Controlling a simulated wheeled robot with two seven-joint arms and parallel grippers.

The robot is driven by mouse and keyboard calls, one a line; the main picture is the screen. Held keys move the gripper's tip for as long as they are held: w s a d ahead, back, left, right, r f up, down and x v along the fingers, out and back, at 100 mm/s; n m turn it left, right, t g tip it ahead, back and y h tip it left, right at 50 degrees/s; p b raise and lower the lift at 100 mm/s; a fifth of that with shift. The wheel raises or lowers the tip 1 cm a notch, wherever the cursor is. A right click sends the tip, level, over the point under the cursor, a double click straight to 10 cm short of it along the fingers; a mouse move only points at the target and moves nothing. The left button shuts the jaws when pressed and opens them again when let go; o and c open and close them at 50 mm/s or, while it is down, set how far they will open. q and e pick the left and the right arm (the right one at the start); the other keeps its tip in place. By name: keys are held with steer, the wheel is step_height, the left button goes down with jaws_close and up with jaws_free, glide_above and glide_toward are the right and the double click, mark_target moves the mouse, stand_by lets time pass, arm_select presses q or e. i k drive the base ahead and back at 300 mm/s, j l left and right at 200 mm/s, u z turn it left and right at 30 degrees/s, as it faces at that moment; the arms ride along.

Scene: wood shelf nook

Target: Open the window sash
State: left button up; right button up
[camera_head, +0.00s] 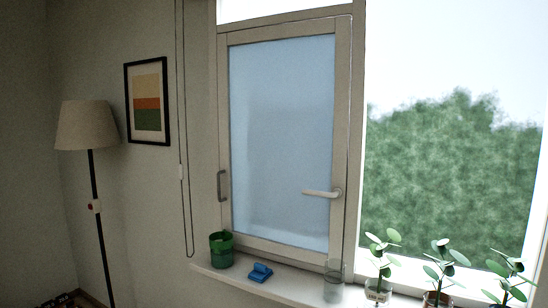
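The window sash (343,90) is a pale framed panel with a bluish, frosted-looking pane (280,140). It appears closed within its frame. A white lever handle (322,193) sits on the sash's right stile, its lever lying horizontally and pointing left. A small grey pull handle (222,186) is on the left side of the frame. Neither of my grippers shows in the head view.
The sill (285,287) holds a green cup (221,250), a blue object (260,272), a clear glass (333,286) and several potted plants (380,262) at right. A looped blind cord (187,210) hangs left of the window. A floor lamp (87,126) stands farther left.

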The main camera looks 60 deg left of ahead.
mark_target(340, 29)
steer(key=u, duration=1.85)
